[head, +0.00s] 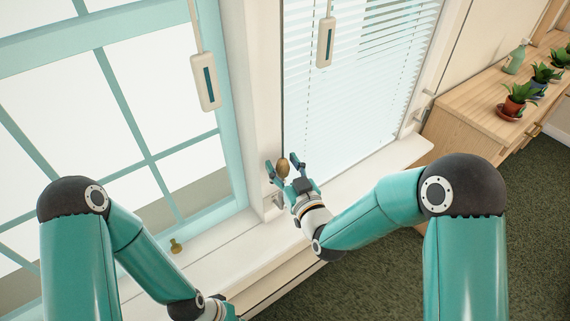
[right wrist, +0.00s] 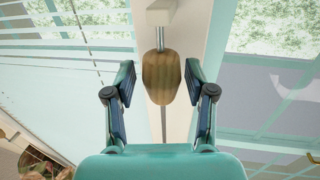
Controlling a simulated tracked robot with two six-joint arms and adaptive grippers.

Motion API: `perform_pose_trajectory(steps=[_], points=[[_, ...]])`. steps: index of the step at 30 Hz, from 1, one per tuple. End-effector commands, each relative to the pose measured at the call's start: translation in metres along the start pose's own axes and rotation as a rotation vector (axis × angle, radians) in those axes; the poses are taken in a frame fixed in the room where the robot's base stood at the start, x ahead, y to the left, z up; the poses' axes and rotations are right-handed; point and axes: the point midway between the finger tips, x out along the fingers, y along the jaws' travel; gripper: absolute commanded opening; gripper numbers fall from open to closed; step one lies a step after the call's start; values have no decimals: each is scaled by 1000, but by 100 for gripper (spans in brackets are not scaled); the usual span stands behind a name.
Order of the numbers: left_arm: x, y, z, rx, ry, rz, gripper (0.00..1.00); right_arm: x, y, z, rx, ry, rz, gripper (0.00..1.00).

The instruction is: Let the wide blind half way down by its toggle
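A brown wooden toggle (head: 283,168) hangs between the fingers of my right gripper (head: 290,175). The right wrist view shows the toggle (right wrist: 161,78) hanging upright under a small pale block, with a visible gap to each finger. My right gripper (right wrist: 161,100) is open around it and does not appear to touch it. A blind with white slats (head: 375,45) hangs over the right-hand window; its slats also show in the right wrist view (right wrist: 60,42). My left arm reaches to the bottom edge of the head view, and its fingertips are out of frame.
A brass-coloured knob (head: 176,246) is on the sill by the teal-framed left window (head: 150,157). Pale slotted handles hang before the left window (head: 206,82) and the blind (head: 325,42). A wooden cabinet (head: 465,108) with potted plants (head: 518,95) stands right.

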Motion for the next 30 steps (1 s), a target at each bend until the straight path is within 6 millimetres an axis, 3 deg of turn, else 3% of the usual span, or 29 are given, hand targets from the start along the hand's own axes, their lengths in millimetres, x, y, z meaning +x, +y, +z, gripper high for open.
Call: perform_pose_trajectory(steps=[1,9,14,15,20,25,30], points=[[0,0,0,0,0,0,0,0,-1,0,0,0,-2,41],[0,0,0,0,0,0,0,1,-2,0,0,0,-3,0],[0,0,0,0,0,0,0,1,-2,0,0,0,-3,0],[0,0,0,-2,1,0,0,-3,8,0,1,0,1,0],[-1,0,0,0,0,0,0,0,1,-6,1,2,1,0],[-2,1,0,0,0,0,0,1,1,-31,1,8,3,0],[-6,2,0,0,0,0,0,2,0,-74,1,14,2,0]])
